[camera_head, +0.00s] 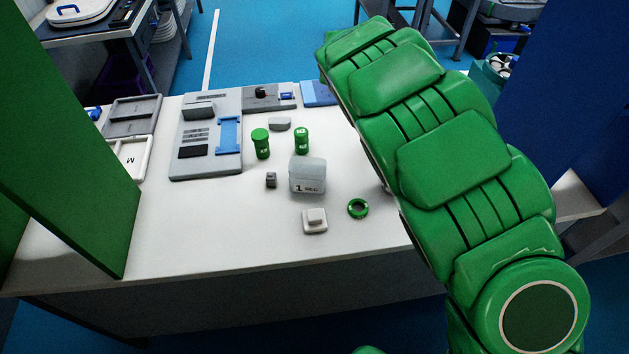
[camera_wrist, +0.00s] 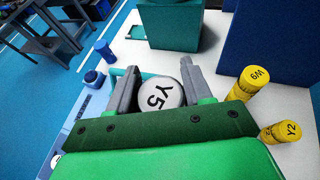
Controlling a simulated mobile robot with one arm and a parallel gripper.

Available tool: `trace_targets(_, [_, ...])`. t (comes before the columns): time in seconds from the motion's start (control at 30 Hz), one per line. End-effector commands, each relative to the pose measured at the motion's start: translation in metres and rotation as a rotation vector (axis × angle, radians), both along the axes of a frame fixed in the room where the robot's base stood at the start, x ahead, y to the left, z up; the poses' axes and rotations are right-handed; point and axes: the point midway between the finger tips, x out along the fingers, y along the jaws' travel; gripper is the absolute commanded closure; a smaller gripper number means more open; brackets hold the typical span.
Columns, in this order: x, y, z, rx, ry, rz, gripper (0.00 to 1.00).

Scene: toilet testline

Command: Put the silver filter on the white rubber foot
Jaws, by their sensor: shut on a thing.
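My gripper (camera_wrist: 158,72) is shut on a round silver-white piece marked Y5 (camera_wrist: 161,97), likely the silver filter, which sits between the two grey fingers in the wrist view. In the head view my green arm reaches to the right side of the table, and the gripper and held piece are hidden behind it. A small white square piece with a raised block (camera_head: 315,221), which may be the white rubber foot, lies near the table's front middle. A green ring (camera_head: 357,208) lies just right of it.
A clear-topped box marked 1 (camera_head: 308,178), a small grey block (camera_head: 271,180) and two green cylinders (camera_head: 262,144) stand behind the white piece. The wrist view shows yellow cylinders (camera_wrist: 250,83) at right and a dark green box (camera_wrist: 172,28). The table's front left is clear.

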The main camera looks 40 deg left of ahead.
Motion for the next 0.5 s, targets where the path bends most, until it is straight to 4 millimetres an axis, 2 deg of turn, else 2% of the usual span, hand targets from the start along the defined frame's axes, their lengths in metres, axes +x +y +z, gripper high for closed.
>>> trace_targets(0.03, [-0.016, 0.008, -0.006, -0.003, 0.002, -0.004, 0.82])
trace_targets(0.2, [-0.06, 0.018, -0.021, -0.004, 0.002, -0.043, 0.82])
trace_targets(0.5, [-0.125, 0.03, -0.038, -0.004, 0.002, -0.092, 0.82])
